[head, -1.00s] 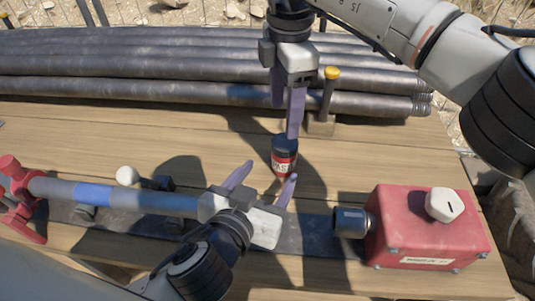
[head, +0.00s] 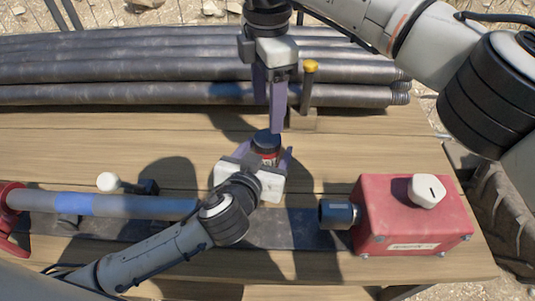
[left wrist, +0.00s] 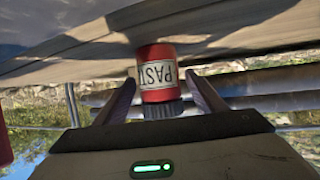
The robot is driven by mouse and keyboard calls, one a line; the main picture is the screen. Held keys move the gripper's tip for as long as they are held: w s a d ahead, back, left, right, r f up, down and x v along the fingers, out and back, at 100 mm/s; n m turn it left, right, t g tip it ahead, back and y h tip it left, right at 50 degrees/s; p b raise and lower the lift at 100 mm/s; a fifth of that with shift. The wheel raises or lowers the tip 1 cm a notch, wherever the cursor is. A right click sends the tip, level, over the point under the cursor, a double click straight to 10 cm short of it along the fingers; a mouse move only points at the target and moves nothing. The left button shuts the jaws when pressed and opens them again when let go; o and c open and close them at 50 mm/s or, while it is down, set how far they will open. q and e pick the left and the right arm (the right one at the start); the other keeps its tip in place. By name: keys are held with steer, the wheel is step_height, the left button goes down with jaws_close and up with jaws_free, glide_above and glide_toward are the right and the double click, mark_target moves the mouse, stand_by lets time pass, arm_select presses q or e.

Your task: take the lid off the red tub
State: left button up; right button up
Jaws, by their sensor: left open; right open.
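The red tub (head: 266,157) stands on the wooden table with its black lid (head: 266,138) on. In the left wrist view the tub (left wrist: 157,64) appears upside down with a white label, and its dark ribbed lid (left wrist: 161,108) is toward the bottom. My left gripper (head: 266,153) is open, one finger on each side of the tub; gaps show on both sides in the left wrist view. Its palm hides the tub's lower part in the head view. My right gripper (head: 269,117) is open and empty, pointing down just above and behind the lid.
Dark pipes (head: 180,68) lie along the back of the table. A yellow-topped post (head: 308,90) stands close to the right gripper. A red box (head: 415,222) with a white knob is at right. A grey-blue bar (head: 130,204) lies at left. Bare planks surround the tub.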

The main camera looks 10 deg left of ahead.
mark_target(268, 138)
arm_select(q)
jaws_close()
arm_select(e)
steer(key=m, duration=0.4)
steer(key=shift+f, duration=0.1)
steer(key=shift+f+m, duration=0.3)
step_height(268, 138, down, 7)
steer(key=shift+f, duration=0.15)
steer(key=c, duration=1.1)
steer(key=o, duration=1.2)
